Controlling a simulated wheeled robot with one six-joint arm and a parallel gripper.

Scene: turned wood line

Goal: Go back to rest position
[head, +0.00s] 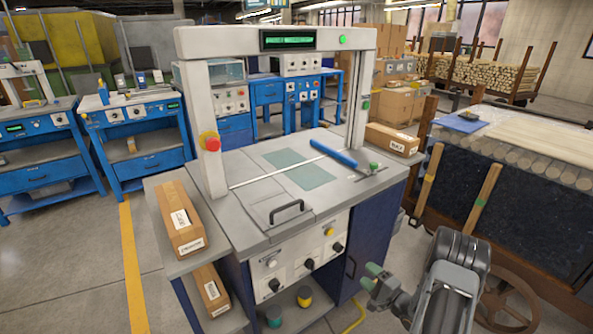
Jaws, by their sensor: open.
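My gripper (370,277) is in the lower right of the head view, at the end of my grey folded arm. It is small here, with two greenish fingertips apart and nothing seen between them. It is in front of the right side of a grey and blue workstation (235,217), lower than its top and apart from it as far as I can see.
A white arch (193,115) with a red button stands over the workstation. Cardboard boxes (180,225) lie on its left shelves, another (392,138) at its right. Blue benches (142,140) stand behind left. Grey floor (70,270) is clear at left.

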